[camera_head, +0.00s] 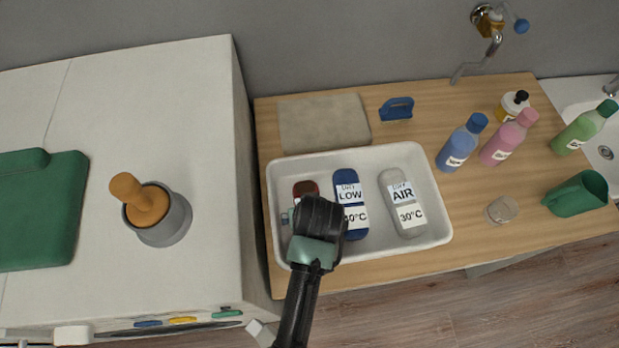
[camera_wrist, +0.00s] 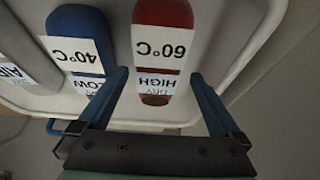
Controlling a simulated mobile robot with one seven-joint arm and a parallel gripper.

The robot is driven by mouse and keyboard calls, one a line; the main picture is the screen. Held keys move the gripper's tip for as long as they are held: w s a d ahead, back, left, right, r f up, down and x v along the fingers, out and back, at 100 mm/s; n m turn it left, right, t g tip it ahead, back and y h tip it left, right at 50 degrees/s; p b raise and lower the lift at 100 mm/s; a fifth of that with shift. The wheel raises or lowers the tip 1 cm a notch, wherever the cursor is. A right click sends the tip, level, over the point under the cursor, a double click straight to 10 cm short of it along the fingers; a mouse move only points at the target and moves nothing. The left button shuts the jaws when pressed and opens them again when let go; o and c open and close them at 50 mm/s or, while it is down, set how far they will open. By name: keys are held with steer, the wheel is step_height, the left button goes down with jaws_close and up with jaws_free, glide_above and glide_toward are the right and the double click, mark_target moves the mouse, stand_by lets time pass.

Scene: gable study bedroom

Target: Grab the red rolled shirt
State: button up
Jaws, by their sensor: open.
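The red rolled shirt (camera_head: 305,188) lies at the left end of a white tray (camera_head: 432,232), mostly hidden by my arm in the head view. In the wrist view the red rolled shirt (camera_wrist: 163,14) shows large, with labels reading "60°C" and "DRY HIGH". My gripper (camera_wrist: 163,98) is open, and its two blue fingers stand on either side of the shirt's near, labelled end in the picture. Nothing is held. I cannot tell how far above the shirt the fingertips are. In the head view my gripper (camera_head: 290,215) is over the tray's left part, mostly hidden by the wrist.
A blue rolled shirt (camera_head: 350,190) lies just right of the red one, and a grey one (camera_head: 400,205) lies further right. The tray wall is close by. A white cabinet (camera_head: 200,100) stands left of the tray. Bottles, including a blue one (camera_head: 460,145), stand to the right.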

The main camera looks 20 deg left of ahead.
steer(key=shift+x, duration=1.75)
steer(key=shift+d, duration=0.1)
steer(key=c, duration=1.2)
steer(key=shift+c, duration=1)
steer(key=shift+r, duration=0.15)
